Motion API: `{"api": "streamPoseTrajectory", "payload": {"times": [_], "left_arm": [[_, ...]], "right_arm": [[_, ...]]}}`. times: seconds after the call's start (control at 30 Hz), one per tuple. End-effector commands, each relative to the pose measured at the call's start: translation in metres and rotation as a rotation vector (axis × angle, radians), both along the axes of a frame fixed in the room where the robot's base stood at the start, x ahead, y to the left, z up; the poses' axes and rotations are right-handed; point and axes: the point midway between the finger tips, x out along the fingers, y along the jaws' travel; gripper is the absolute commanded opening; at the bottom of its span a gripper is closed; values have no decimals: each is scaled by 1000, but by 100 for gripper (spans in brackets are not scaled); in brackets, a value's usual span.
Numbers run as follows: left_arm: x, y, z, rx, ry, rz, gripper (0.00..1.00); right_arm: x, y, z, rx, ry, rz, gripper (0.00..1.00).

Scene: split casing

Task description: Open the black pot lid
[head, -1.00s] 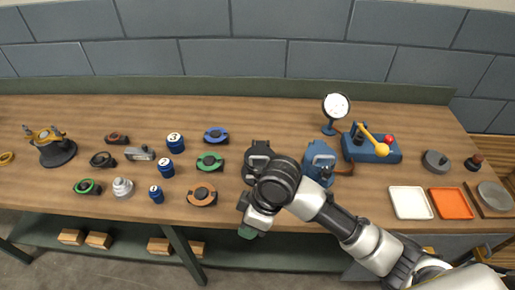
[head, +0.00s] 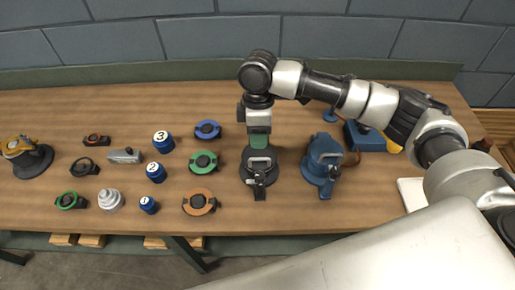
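The black pot (head: 259,178) stands on the wooden bench near its front edge, right of the orange-ringed part. A light metal clasp or handle shows on its top, and a dark tab points to the front. Its lid looks closed. My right gripper (head: 259,141) points down just behind and above the pot, its greenish tip close to the lid's back edge. I cannot tell whether it touches the lid or whether its fingers are apart. My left gripper is not in view.
A blue pot (head: 321,166) stands close on the right. Blue (head: 207,130), green (head: 203,162) and orange (head: 199,202) ringed parts lie left. Numbered blue cans (head: 157,172) stand farther left. My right arm covers the back right of the bench (head: 290,214). Its front strip is bare.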

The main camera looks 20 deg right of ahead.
Motion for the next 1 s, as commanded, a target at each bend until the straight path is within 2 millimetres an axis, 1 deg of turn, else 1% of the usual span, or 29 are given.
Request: {"api": "streamPoseTrajectory", "payload": {"times": [0.03,0.07,0.1,0.17,0.27,0.33,0.4,0.5,0.57,0.77,0.8,0.87,1.0], "left_arm": [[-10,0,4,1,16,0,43],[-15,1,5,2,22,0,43],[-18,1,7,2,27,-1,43],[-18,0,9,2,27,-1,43],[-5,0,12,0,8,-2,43],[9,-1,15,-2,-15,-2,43],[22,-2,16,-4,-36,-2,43],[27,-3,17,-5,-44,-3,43],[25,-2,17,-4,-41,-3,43],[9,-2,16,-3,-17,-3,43],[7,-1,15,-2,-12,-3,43],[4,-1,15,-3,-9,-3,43],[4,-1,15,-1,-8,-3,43]], "right_arm": [[-3,0,-9,-1,4,0,36],[-4,0,-15,-2,5,1,36],[-5,1,-22,-1,3,-1,36],[-7,2,-33,-1,3,-1,36],[-10,3,-48,-1,2,-1,36],[-11,3,-56,0,1,-1,36],[-12,3,-61,-1,0,0,36],[-13,3,-66,0,-1,1,36],[-13,4,-67,0,-1,1,36],[-13,4,-67,1,-1,1,36],[-13,4,-67,1,-1,1,30],[-13,4,-67,1,-1,1,21],[-13,4,-67,1,-1,1,0]]}}
